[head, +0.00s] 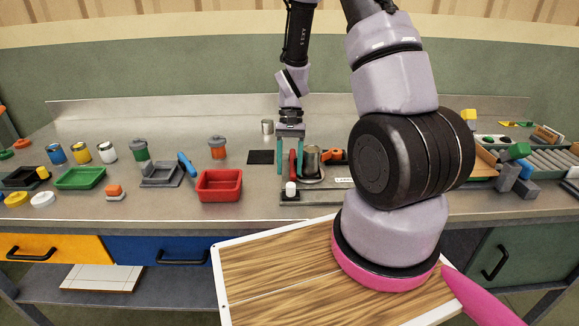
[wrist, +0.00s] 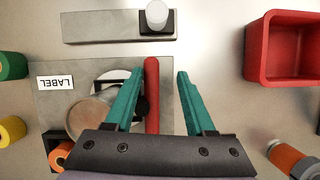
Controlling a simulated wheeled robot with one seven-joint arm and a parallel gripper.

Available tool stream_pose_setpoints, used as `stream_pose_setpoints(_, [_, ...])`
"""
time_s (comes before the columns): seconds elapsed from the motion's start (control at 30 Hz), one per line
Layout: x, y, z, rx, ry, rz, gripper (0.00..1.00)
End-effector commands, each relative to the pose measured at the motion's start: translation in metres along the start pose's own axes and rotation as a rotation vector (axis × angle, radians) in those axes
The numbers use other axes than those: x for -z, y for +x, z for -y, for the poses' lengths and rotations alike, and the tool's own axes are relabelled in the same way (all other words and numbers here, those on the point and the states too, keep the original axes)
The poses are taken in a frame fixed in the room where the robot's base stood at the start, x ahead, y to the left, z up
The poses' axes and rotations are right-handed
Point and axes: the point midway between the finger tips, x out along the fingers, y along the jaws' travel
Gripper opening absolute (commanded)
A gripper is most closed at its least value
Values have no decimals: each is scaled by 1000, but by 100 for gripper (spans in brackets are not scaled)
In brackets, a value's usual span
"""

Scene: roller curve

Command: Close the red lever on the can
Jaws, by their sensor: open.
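The red lever (wrist: 151,90) is a straight bar between the two teal fingers of my open gripper (wrist: 160,75), nearer the left finger, with a gap to the right one. In the head view the lever (head: 292,163) stands upright between the fingers of my gripper (head: 290,174). The grey metal can (wrist: 92,116) is left of the left finger in the wrist view. In the head view the can (head: 312,160) is just right of the gripper, on a grey plate. The lever's near end and its joint are partly hidden by the gripper.
A grey bar with a white knob (head: 291,187) lies in front of the plate. A red bin (head: 219,184) stands to the left, with an orange-and-grey jar (head: 217,147) behind it. An orange part (head: 335,155) is right of the can.

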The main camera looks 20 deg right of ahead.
Motion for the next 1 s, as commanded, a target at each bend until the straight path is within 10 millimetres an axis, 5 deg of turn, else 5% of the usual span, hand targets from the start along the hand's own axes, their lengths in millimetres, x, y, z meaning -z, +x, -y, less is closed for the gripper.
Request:
stream_pose_setpoints(0.5, [1, -91, 0, 2, 0, -4, 55])
stream_pose_setpoints(1.0, [0, -105, 0, 1, 1, -1, 55])
